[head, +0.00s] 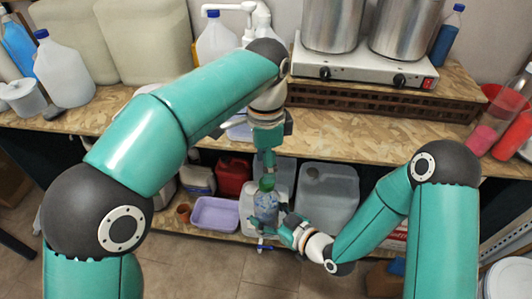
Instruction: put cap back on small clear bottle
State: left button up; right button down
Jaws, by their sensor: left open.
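The small clear bottle (266,205) is upright in the middle of the head view, bluish, in front of the workbench. A green cap (267,183) shows at its top; whether it is seated or only resting there is too small to tell. My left gripper (270,163) points down just above the cap, with its fingers open. My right gripper (282,222) comes in from the right at the bottle's lower part and is closed around it. The fingertips are partly hidden.
The wooden workbench (365,139) carries a hot plate (362,75) with two metal pots, and large jugs at left. Below are a lilac basin (214,215), a red canister (233,176) and translucent containers (328,192) close behind the bottle. The floor in front is clear.

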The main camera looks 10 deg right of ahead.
pick_arm(q)
jog(key=n, duration=0.4)
jog(key=shift+r+n, duration=0.2)
jog(key=shift+n, duration=0.1)
jog(key=n, duration=0.6)
jog(key=shift+a+r, duration=0.1)
jog(key=shift+r, duration=0.15)
jog(key=n, duration=0.7)
jog(key=shift+s+r, duration=0.1)
jog(key=shift+r, duration=0.3)
jog(key=shift+r+n, duration=0.25)
jog(key=shift+n, duration=0.35)
jog(key=shift+r, duration=0.2)
send_near(267, 209)
jog(key=shift+w+f, duration=1.4)
jog(key=shift+f, duration=0.05)
